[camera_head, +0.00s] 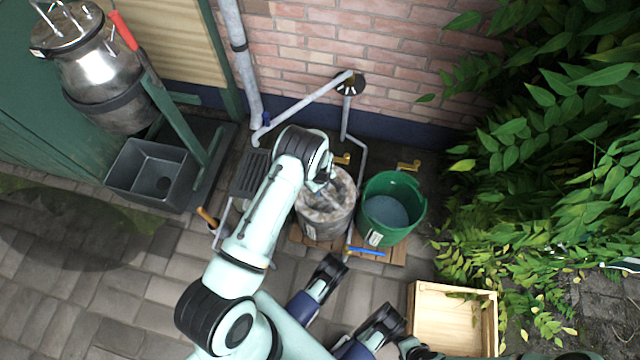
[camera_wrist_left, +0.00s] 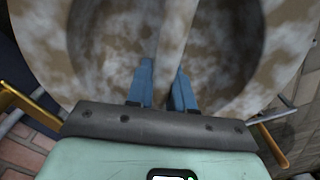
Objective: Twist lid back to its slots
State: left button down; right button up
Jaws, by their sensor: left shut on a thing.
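A mottled brown and white round vessel (camera_head: 325,222) stands on a wooden slatted base by the brick wall. In the left wrist view its round top, which looks like the lid (camera_wrist_left: 110,45), fills most of the picture, with a straight bar (camera_wrist_left: 178,25) across a recessed middle. My left gripper (camera_head: 326,188) reaches over the vessel from above. In the left wrist view its blue fingers (camera_wrist_left: 163,88) are on either side of the bar, shut on it. I cannot make out the slots or whether the lid is seated.
A metal churn (camera_head: 100,72), a grey sink (camera_head: 133,192) and a wooden crate (camera_head: 424,330) stand further off.

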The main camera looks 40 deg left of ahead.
pick_arm(q)
jog(key=shift+w+m, duration=0.15)
jog(key=shift+m, duration=0.35)
jog(key=shift+w+d+r+m+b, duration=0.15)
jog(key=shift+m+b, duration=0.15)
jog(key=shift+m, duration=0.4)
jog(key=shift+w+a+f+m+b, duration=0.15)
jog(key=shift+m+b, duration=0.1)
jog(key=shift+m, duration=0.45)
jog(key=shift+d+r, duration=0.1)
jog(key=shift+d, duration=0.05)
jog(key=shift+m, duration=0.4)
jog(key=c, duration=0.9)
grip_release()
